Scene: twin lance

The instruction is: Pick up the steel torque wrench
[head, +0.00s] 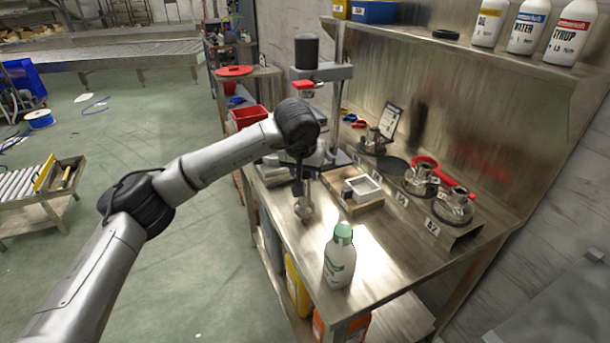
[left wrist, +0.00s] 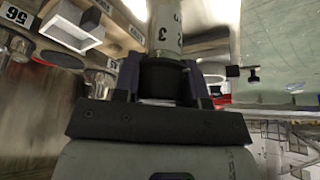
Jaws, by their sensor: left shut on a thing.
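My left gripper (head: 300,181) points down over the left part of the steel workbench. In the left wrist view its two dark fingers (left wrist: 163,70) are shut on either side of a black grip. A grey steel shaft with printed numbers extends beyond this grip; I take it to be the torque wrench (left wrist: 167,30). In the head view a rounded metal end, likely of the wrench (head: 304,208), shows below the gripper near the bench's left edge. I cannot tell whether it touches the bench. Much of the wrench is hidden by the wrist. My right gripper is out of view.
A white bottle with a green cap (head: 340,262) stands at the bench's front. A white open box (head: 362,188) sits right of the gripper. Numbered metal fittings (head: 452,207) line the back. A press-like stand (head: 335,110) rises behind the wrist. Bare bench (head: 395,240) lies right of the bottle.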

